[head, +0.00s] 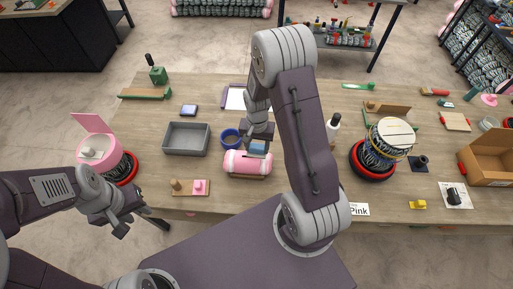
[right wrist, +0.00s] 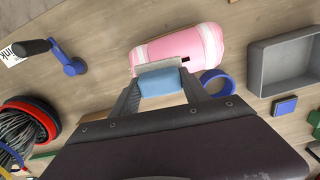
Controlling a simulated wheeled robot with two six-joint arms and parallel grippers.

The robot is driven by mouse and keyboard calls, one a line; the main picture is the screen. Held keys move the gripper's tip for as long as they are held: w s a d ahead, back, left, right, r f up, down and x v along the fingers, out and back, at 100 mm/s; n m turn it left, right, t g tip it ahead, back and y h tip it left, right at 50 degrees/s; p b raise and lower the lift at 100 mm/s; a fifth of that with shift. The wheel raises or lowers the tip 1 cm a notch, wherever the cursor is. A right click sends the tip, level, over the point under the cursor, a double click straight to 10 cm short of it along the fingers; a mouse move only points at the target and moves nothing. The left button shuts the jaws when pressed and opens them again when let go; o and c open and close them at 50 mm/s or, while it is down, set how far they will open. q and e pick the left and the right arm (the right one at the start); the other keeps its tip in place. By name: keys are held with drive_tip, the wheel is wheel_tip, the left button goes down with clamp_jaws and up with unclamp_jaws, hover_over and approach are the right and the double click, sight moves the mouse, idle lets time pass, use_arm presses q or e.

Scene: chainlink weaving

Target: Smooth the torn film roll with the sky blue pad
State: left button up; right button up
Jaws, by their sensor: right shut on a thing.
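The film roll (head: 242,163) is a pink cylinder with pale bands, lying near the table's front edge; it also shows in the right wrist view (right wrist: 176,48). A dark slit, seemingly the tear, shows on its side facing the pad. My right gripper (head: 258,138) is shut on the sky blue pad (right wrist: 160,82), which sits between both fingers beside the roll. The pad also shows partly in the head view (head: 258,147). I cannot tell whether pad and roll touch. My left gripper (head: 130,222) looks open and empty, off the table's front left edge.
A blue ring (head: 231,138) and a grey tray (head: 186,152) lie left of the roll.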

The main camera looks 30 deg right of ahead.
drive_tip(key=shift+s+d+r+p, duration=0.1)
drive_tip(key=shift+r+p, duration=0.25)
drive_tip(key=shift+r, duration=0.2)
drive_tip(key=shift+s+d+r+p, duration=0.1)
drive_tip(key=shift+r+p, duration=0.2)
drive_tip(key=shift+r, duration=0.25)
drive_tip(key=shift+w+r+p, duration=0.1)
drive_tip(key=shift+r+p, duration=0.55)
drive_tip(key=shift+r, duration=0.05)
drive_tip(key=shift+a+r+p, duration=0.1)
drive_tip(key=shift+r+p, duration=0.4)
drive_tip(key=shift+r, duration=0.15)
drive_tip(key=shift+f, duration=0.1)
